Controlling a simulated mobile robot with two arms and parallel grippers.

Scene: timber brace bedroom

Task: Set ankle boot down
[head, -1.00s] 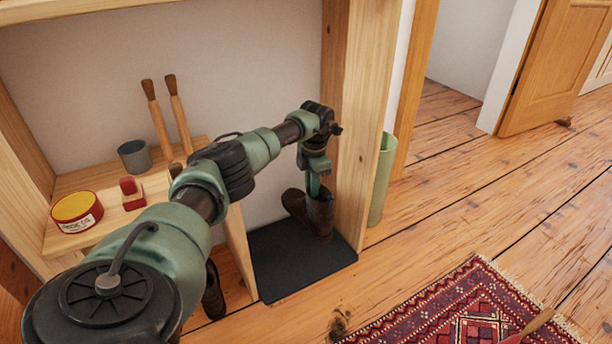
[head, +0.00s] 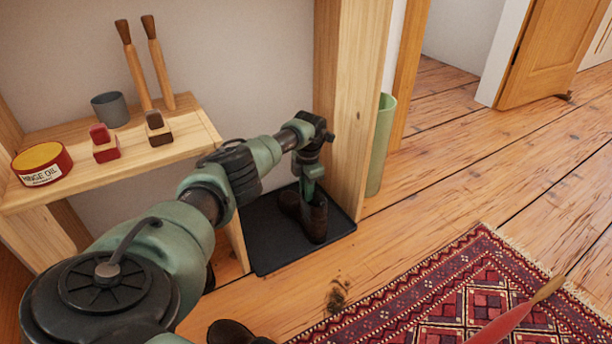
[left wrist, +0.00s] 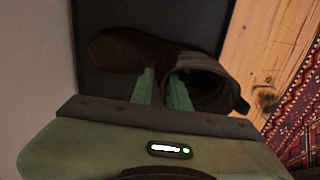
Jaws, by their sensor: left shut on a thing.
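My left gripper (head: 310,188) is shut on the shaft of a dark brown ankle boot (head: 316,222). The boot is upright over the right part of a black tray (head: 265,252) at the floor of the wooden unit. In the left wrist view the boot's toe (left wrist: 112,47) points left, with the fingers (left wrist: 162,90) at the near side of its open top. The tray's dark surface (left wrist: 150,14) lies beyond the boot. I cannot tell whether the sole touches the tray. My right gripper is not in view.
A wooden upright (head: 350,110) stands close right of the boot, with a green cylinder (head: 381,145) beyond it. A shelf (head: 110,160) at left holds a tin (head: 42,168), a grey cup (head: 110,108) and brushes (head: 158,128). A patterned rug (head: 440,300) lies front right.

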